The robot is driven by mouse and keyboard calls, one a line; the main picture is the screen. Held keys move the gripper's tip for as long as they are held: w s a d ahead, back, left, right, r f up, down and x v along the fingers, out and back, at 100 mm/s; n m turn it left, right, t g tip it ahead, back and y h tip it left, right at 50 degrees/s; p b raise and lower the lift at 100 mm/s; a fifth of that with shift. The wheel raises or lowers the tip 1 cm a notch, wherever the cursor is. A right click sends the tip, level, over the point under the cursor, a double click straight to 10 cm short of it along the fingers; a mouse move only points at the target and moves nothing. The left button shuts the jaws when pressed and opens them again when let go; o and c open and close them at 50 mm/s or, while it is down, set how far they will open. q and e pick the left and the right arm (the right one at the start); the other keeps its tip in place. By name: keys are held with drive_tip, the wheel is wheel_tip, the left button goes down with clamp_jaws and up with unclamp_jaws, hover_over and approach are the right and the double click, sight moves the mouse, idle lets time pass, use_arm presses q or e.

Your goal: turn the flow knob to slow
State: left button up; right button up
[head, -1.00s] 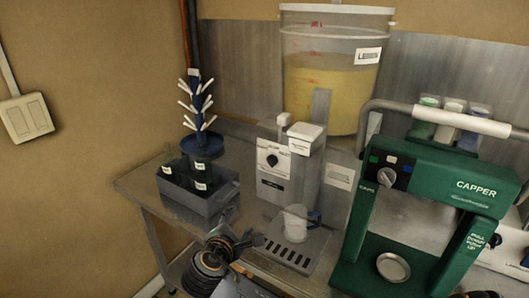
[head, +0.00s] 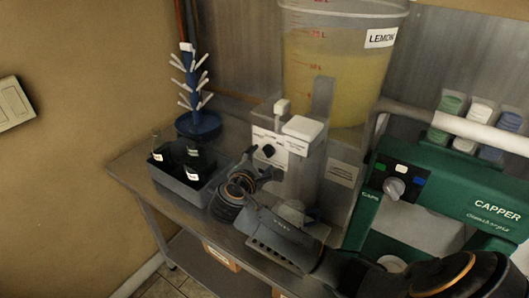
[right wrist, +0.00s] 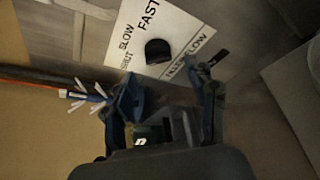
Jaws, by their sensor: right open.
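The black flow knob (head: 268,150) sits on a white dial plate (head: 290,143) on the front of the grey filler. In the right wrist view the knob (right wrist: 157,51) shows beside the printed words SHUT, SLOW and FAST. I cannot tell which word it points to. My right gripper (head: 257,169) is open and empty, just in front of and below the knob, apart from it. In the right wrist view the spread fingers of the gripper (right wrist: 168,82) stand short of the plate. My left gripper is not in view.
The LEMON bucket (head: 335,75) stands behind the filler. A green capper (head: 450,195) is close on the right. A grey crate of bottles (head: 185,185) and a blue drying tree (head: 197,125) stand left. A pale cup (head: 291,211) is partly hidden behind my arm.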

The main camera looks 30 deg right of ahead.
sight(268, 151)
drive_tip(key=x, duration=0.4)
drive_tip(key=shift+w+d+p, duration=0.15)
drive_tip(key=shift+p, duration=0.15)
drive_tip(key=shift+c, duration=0.2)
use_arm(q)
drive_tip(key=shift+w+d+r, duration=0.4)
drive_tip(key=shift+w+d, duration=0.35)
use_arm(e)
drive_tip(key=c, duration=1.1)
